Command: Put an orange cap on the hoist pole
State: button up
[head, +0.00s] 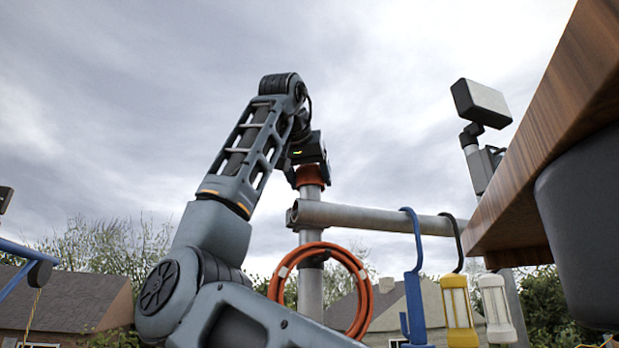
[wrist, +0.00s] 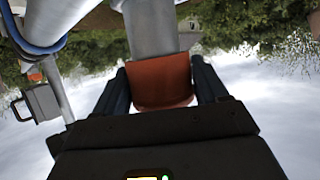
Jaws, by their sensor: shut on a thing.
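The hoist pole (head: 310,282) is a grey upright tube with a grey crossbar clamped to it. The orange cap (head: 309,175) sits at the pole's top end in the head view, in line with it. In the wrist view the orange cap (wrist: 162,82) is between the two dark fingers, and the grey pole (wrist: 152,28) runs straight out from it. My gripper (head: 308,160) is above the pole top, pointing down, shut on the cap. In the wrist view my gripper (wrist: 162,88) hugs the cap on both sides. How deep the cap sits on the pole cannot be told.
The crossbar (head: 385,218) carries a blue hook (head: 413,285) and yellow and white hanging pieces. An orange hose coil (head: 362,300) hangs around the pole. A work lamp (head: 482,103) and a wooden board (head: 545,140) stand at right.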

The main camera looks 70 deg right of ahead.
jog(key=shift+f+b, duration=0.4)
jog(key=shift+f, duration=0.2)
dwell(0.7)
jog(key=o, duration=0.8)
jog(key=shift+c, duration=0.2)
jog(key=shift+a, duration=0.1)
jog(key=w+v, duration=0.1)
jog(key=v, duration=1)
jog(key=shift+s+p, duration=0.4)
jog(key=shift+s, duration=0.1)
